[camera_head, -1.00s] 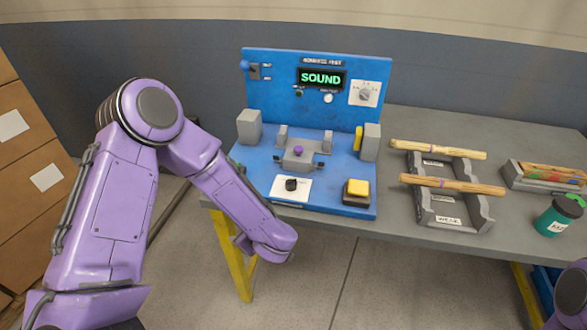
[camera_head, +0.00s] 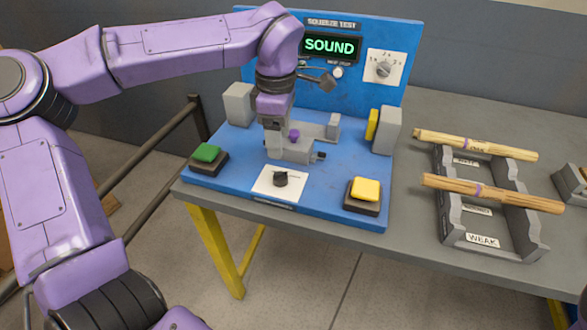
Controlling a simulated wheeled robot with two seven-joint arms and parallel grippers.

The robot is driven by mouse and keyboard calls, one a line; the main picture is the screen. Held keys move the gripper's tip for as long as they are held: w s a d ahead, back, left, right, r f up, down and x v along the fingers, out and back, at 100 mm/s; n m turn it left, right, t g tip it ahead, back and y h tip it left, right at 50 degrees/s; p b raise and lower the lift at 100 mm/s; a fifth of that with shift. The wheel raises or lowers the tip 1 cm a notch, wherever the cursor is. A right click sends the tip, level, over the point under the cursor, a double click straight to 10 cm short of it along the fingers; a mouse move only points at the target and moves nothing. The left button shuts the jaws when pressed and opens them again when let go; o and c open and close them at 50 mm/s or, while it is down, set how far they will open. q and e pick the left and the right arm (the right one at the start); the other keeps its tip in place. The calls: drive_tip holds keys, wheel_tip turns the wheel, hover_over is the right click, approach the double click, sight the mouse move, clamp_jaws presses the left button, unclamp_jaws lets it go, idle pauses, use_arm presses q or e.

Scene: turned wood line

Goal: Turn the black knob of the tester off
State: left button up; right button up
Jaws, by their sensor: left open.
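The tester (camera_head: 225,183) is a blue bench unit with an upright back panel and a lit display (camera_head: 329,47) reading SOUND. Its black knob (camera_head: 281,179) sits on a white plate (camera_head: 263,187) at the front middle of the base. Its pointer setting is too small to read. My left gripper (camera_head: 274,150) points down from above, behind the knob in the picture and apart from it. It is open, with no object seen in it. My right gripper is out of view.
A green button (camera_head: 207,153) stands left of the knob and a yellow button (camera_head: 365,189) right of it. A dial (camera_head: 383,70) is on the back panel. Right of the tester, a grey rack (camera_head: 447,211) carries wooden sticks (camera_head: 492,194).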

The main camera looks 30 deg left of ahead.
sight(281, 172)
use_arm(q)
wheel_tip(281, 172, down, 10)
drive_tip(key=shift+s+d+f+b, duration=0.1)
drive_tip(key=shift+s+b, duration=0.05)
drive_tip(key=shift+b, duration=0.15)
drive_tip(key=c, duration=1)
